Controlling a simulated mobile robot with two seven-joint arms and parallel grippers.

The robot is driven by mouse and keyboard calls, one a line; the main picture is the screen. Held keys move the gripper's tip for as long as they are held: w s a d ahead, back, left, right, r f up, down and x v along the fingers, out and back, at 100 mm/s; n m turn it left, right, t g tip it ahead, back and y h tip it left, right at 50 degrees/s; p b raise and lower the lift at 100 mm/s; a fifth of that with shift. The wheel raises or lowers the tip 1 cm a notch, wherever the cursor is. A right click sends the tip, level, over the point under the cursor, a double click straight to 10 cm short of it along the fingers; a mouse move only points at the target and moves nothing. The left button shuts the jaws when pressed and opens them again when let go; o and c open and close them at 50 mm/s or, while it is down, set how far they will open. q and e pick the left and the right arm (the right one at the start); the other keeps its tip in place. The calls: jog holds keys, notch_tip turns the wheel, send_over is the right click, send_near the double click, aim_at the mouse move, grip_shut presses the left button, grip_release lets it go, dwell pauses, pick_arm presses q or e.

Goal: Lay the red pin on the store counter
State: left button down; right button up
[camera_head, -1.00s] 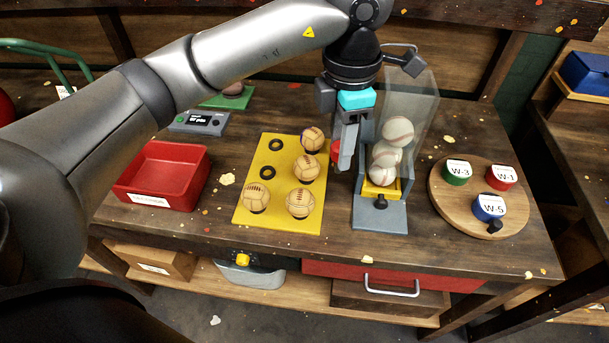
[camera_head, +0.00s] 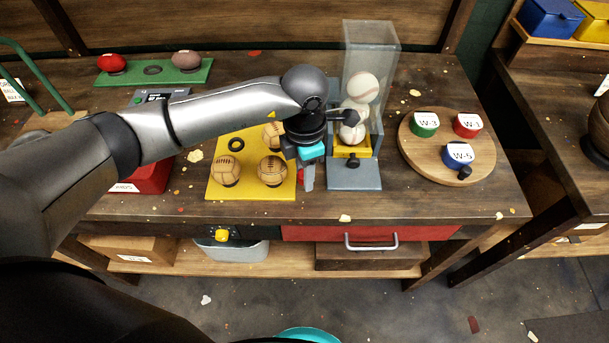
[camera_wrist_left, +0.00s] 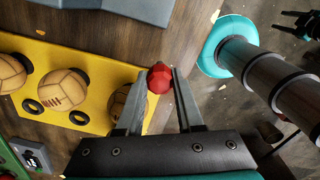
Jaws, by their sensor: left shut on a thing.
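My left gripper (camera_head: 307,180) is shut on the red pin (camera_wrist_left: 159,78), a small faceted red piece between the fingertips in the left wrist view. In the head view only a sliver of red shows beside the fingers, and the wrist hides the rest. The gripper hangs over the front of the wooden counter (camera_head: 400,205), between the yellow board (camera_head: 214,190) and the grey dispenser base (camera_head: 354,178). I cannot tell its height above the wood. My right gripper is not seen in the head view.
A clear dispenser holding baseballs (camera_head: 363,88) stands right of the gripper. A round wooden board (camera_head: 420,160) with labelled pucks lies farther right. Stitched tan balls (camera_head: 272,171) sit on the yellow board. The red tray (camera_head: 150,180) is partly behind my arm. Bare wood lies along the front edge.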

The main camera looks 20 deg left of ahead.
pick_arm(q)
jog(key=shift+f, duration=0.75)
jog(key=shift+f, duration=0.1)
jog(key=c, duration=0.5)
grip_release()
jog(key=shift+c, duration=0.2)
notch_tip(320, 180, up, 12)
